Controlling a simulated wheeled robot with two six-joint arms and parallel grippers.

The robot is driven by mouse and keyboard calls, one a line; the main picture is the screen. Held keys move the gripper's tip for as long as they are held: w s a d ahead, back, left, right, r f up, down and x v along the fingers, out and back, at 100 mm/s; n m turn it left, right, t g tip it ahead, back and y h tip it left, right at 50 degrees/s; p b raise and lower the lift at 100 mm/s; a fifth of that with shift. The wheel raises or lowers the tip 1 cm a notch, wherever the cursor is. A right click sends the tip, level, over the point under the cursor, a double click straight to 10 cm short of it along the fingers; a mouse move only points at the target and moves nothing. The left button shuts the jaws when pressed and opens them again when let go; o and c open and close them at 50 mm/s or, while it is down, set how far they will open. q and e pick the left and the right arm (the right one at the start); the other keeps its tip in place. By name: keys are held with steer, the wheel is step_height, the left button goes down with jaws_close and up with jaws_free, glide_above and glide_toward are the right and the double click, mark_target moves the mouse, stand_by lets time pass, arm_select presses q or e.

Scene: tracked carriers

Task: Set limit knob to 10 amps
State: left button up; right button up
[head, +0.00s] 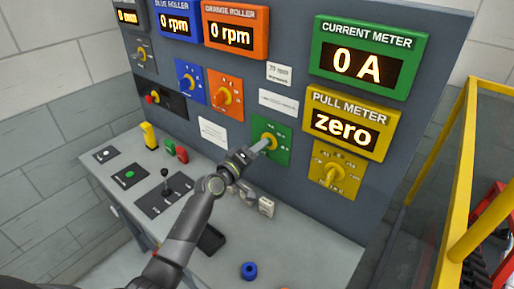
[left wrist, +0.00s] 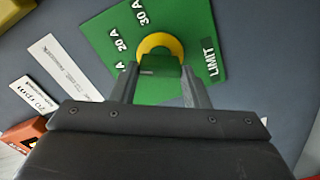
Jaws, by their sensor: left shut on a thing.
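The limit knob shows in the left wrist view as a yellow ring (left wrist: 160,43) with a green grip. It sits on the green plate (head: 285,146), labelled LIMIT, with 20 A and 30 A marks and another mark partly hidden. My left gripper (head: 264,145) is at this plate. In the left wrist view its fingers (left wrist: 157,82) stand on both sides of the knob's grip, shut on it. The knob's pointer is hidden, so its setting cannot be read. The green current meter (head: 358,64) reads 0 A. My right gripper is not in view.
A yellow pull meter (head: 346,124) reads zero, above a yellow knob plate (head: 338,170). Blue (head: 191,83) and orange (head: 225,94) knob plates are left of the limit plate. A yellow railing (head: 457,165) stands right.

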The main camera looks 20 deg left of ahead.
arm_select(q)
steer(key=n+p, duration=0.1)
steer(key=n, duration=0.4)
steer(key=shift+p, duration=0.3)
steer(key=shift+f+n, duration=0.1)
steer(key=shift+n, duration=0.2)
steer(key=o, duration=1)
steer(key=b+v, duration=0.1)
steer(key=v, duration=1.6)
steer(key=shift+s+a+b, duration=0.1)
steer(key=shift+s+b, duration=0.1)
steer(key=shift+b, duration=0.2)
